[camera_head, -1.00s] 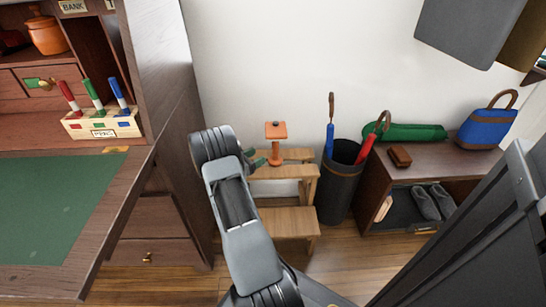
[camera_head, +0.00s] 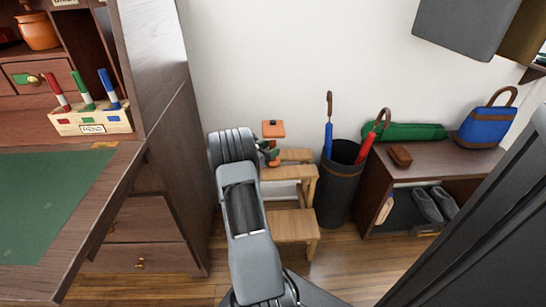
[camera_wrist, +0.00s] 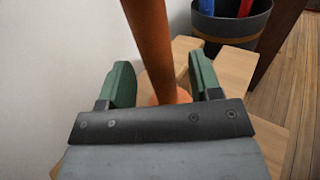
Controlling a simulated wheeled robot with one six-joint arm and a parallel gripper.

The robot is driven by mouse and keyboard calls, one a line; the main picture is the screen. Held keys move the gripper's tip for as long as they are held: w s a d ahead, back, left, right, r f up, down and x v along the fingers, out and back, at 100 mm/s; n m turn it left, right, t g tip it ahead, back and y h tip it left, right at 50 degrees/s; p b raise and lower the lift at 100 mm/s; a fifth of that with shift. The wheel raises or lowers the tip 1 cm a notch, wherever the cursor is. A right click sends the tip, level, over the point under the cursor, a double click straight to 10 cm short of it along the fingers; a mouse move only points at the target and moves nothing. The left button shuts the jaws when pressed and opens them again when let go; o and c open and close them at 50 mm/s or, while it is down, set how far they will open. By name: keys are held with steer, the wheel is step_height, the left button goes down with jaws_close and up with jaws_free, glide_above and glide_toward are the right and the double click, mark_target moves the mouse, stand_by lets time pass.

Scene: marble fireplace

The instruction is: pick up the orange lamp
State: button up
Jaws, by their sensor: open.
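The orange lamp (camera_head: 273,130) stands upright on the top of a wooden step stool (camera_head: 292,172), by the white wall. In the head view its square orange head shows, and my arm and gripper hide part of its stem. In the wrist view the lamp's orange stem (camera_wrist: 151,45) rises between the two green fingers of my gripper (camera_wrist: 161,84), with its round base low behind the palm. My gripper is open, with a finger on each side of the stem and a visible gap at each side. It also shows in the head view (camera_head: 269,153).
A dark umbrella bin (camera_head: 340,190) with blue and red umbrellas stands right of the stool. Further right is a low bench (camera_head: 445,160) with a blue bag and shoes. A wooden desk (camera_head: 165,190) stands close on the left. The white wall is behind.

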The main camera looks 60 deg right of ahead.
steer(key=c, duration=1.1)
steer(key=shift+r, duration=0.1)
